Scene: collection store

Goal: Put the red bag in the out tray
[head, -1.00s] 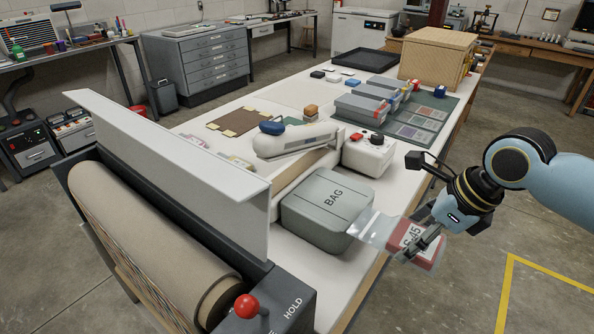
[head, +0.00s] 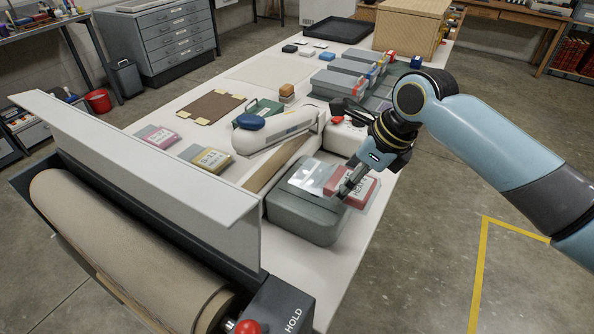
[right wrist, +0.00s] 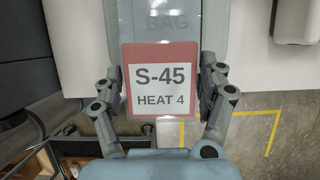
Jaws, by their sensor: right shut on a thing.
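The red bag (head: 360,189) is a flat clear pouch with red contents and a white label. In the right wrist view the label on the red bag (right wrist: 160,54) reads "S-45 HEAT 4". My right gripper (head: 351,186) is shut on it, one finger at each side. The clear end of the pouch overhangs the grey-green box; I cannot tell whether it touches the lid. A dark shallow tray (head: 337,32), seemingly empty, lies at the table's far end; no label on it is readable. My left gripper is not in view.
A sealer-like device (head: 290,128), pink packet (head: 157,137) and yellow packet (head: 205,159) lie left. Grey boxes (head: 340,84) and a wicker box (head: 413,27) stand farther back.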

